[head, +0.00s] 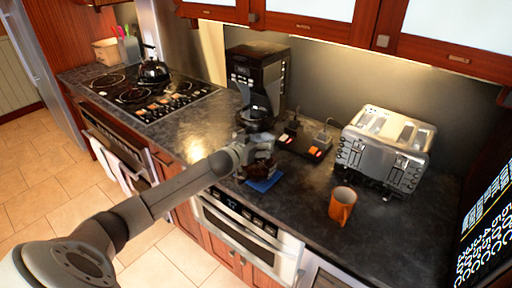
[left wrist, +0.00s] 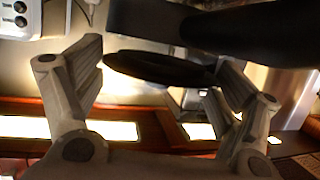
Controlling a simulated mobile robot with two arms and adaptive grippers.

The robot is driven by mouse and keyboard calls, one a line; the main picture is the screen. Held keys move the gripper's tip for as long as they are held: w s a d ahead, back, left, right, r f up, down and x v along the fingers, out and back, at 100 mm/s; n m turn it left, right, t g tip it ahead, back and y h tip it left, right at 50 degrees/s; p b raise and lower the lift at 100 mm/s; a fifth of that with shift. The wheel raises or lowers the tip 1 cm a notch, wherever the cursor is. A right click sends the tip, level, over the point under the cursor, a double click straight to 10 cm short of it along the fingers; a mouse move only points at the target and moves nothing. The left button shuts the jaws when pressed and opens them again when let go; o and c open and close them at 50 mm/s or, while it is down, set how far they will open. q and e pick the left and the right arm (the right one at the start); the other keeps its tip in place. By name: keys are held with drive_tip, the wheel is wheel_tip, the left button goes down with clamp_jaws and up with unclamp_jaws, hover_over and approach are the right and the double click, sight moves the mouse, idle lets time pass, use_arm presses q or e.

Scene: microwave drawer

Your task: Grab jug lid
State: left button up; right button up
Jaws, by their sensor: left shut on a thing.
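My left gripper (head: 260,148) is over the counter in front of the black coffee maker (head: 257,68). In the left wrist view its two fingers (left wrist: 160,72) are shut on a thin, round, dark jug lid (left wrist: 155,68), which spans the gap between them. In the head view the gripper and wrist cover much of what is below, and I cannot clearly separate the lid from the dark parts around it. A dark object (head: 259,172), perhaps the jug, shows partly under the gripper by a blue mat (head: 265,183). My right gripper is not in view.
A silver toaster (head: 388,148) and an orange mug (head: 342,206) stand to the right. A dark block with lit red switches (head: 316,153) lies between toaster and gripper. A kettle (head: 153,70) sits on the stove at left. Cabinets (head: 440,45) hang above.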

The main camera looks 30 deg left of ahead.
use_arm(q)
drive_tip(key=s+r, duration=0.1)
drive_tip(key=r, duration=0.1)
drive_tip(key=s+r+b, duration=0.1)
drive_tip(key=s+r, duration=0.1)
drive_tip(key=s+r+b, duration=0.1)
drive_tip(key=r, duration=0.1)
drive_tip(key=shift+s+a+r, duration=0.25)
drive_tip(key=shift+s+r, duration=0.05)
drive_tip(key=shift+s, duration=0.05)
drive_tip(key=a+r+b+v, duration=0.1)
drive_tip(key=b+v, duration=0.2)
drive_tip(key=v, duration=0.7)
drive_tip(key=shift+a+r, duration=0.3)
drive_tip(key=shift+a, duration=0.15)
